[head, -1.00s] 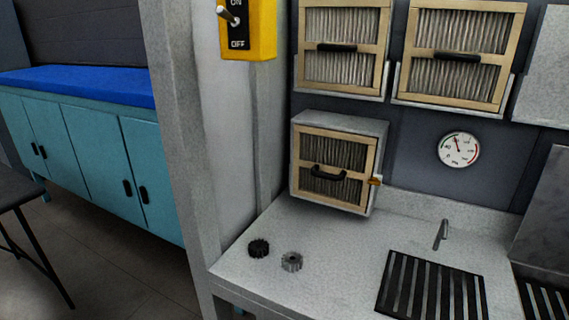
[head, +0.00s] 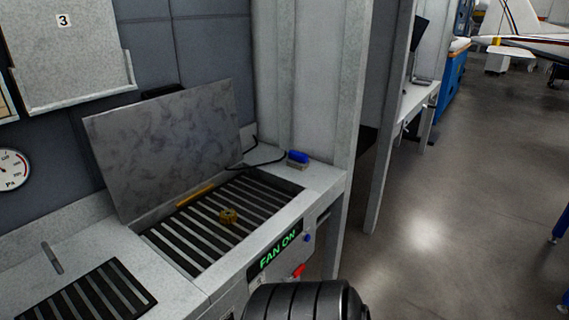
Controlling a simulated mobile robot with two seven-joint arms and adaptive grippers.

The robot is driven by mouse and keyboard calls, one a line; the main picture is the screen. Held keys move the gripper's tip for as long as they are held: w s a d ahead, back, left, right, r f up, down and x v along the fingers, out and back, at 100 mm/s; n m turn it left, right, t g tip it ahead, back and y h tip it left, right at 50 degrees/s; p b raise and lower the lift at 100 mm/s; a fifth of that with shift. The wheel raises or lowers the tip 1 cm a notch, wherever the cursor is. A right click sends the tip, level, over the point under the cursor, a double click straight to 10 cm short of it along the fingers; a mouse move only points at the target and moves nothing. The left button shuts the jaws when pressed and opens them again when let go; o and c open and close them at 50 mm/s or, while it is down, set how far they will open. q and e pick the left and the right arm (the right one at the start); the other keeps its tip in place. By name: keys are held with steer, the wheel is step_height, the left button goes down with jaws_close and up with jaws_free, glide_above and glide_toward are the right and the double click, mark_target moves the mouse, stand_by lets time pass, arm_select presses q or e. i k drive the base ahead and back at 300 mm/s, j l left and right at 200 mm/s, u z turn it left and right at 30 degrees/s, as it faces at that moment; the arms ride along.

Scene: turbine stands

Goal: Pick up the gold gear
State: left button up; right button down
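The gold gear (head: 228,216) lies on the slatted grate (head: 190,236) of the workbench, a little left of the middle of the head view. It is small and toothed, and nothing touches it but the grate. A dark ribbed rounded part (head: 305,301) shows at the bottom edge, likely a piece of my own arm. No fingers of either gripper are in view.
A grey panel (head: 165,150) stands tilted behind the grate, with a yellow stick (head: 195,195) at its foot. A blue-handled brush (head: 297,159) sits at the back right corner. A "FAN ON" sign (head: 277,250) and red handle (head: 298,271) are in front. Open floor lies right.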

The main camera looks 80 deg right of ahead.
mark_target(229, 216)
steer(key=z, duration=2.1)
steer(key=i+l, duration=0.6)
